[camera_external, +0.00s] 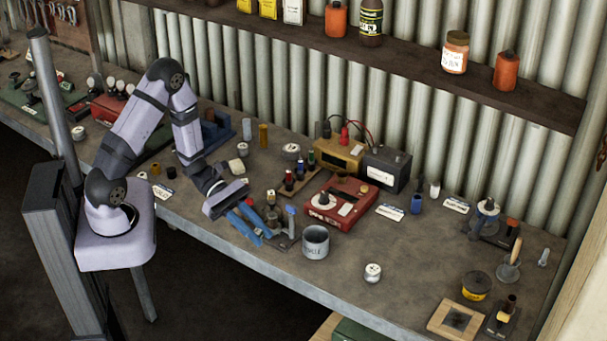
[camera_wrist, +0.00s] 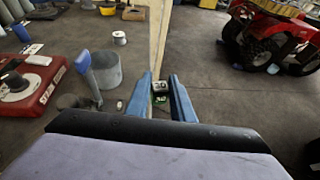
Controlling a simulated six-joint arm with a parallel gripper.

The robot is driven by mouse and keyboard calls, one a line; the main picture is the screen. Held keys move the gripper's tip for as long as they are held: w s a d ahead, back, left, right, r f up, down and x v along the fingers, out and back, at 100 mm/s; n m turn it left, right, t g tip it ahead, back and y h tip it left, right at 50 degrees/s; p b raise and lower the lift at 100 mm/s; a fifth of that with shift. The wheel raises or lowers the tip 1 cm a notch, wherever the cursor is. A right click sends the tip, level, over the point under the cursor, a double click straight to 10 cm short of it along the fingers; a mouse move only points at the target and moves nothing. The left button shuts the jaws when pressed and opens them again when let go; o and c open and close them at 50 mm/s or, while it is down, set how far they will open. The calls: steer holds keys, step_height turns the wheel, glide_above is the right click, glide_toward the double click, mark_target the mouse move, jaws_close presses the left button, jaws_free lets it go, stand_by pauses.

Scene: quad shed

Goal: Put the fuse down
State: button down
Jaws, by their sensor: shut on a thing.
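My gripper (camera_external: 262,224) has two blue fingers and hangs low over the front edge of the bench, left of the grey tin cup. It also shows in the wrist view (camera_wrist: 162,82), where its fingers are shut on a small block. This block, which I take for the fuse (camera_wrist: 161,87), is pale and dark with a green part and a marking like "30" on it. In the external view the fuse is too small and too hidden by the fingers to make out.
The grey tin cup (camera_external: 316,243) and a blue-handled lever switch (camera_external: 290,222) stand close to the right of my gripper. A red box with a dial (camera_external: 338,203) and a rack of coloured pieces (camera_external: 297,182) are behind.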

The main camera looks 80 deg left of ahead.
mark_target(257, 232)
step_height(257, 232, up, 9)
steer(key=shift+r, duration=0.1)
steer(key=w+a+r+n+t+y+p, duration=0.1)
steer(key=w+a+p, duration=0.2)
steer(key=w+a, duration=0.45)
steer(key=w+a+r+n+t+y+p, duration=0.1)
steer(key=w+a+p, duration=0.3)
steer(key=a, duration=0.6)
steer(key=f+b, duration=0.3)
steer(key=b, duration=0.1)
steer(key=w+a+f+b, duration=0.1)
steer(key=f+b, duration=0.3)
steer(key=b, duration=0.1)
steer(key=w+f+b, duration=0.1)
steer(key=f+b, duration=0.3)
steer(key=b, duration=0.1)
steer(key=shift+w+a+f, duration=0.2)
steer(key=shift+w+a, duration=0.05)
steer(key=w+a+b, duration=0.1)
steer(key=b, duration=0.5)
steer(key=shift+f, duration=0.1)
step_height(257, 232, up, 6)
steer(key=s+d+n+b, duration=0.1)
steer(key=s+d+b, duration=0.1)
steer(key=b, duration=0.9)
steer(key=shift+s+d+t+y, duration=0.3)
steer(key=shift+s+d, duration=0.05)
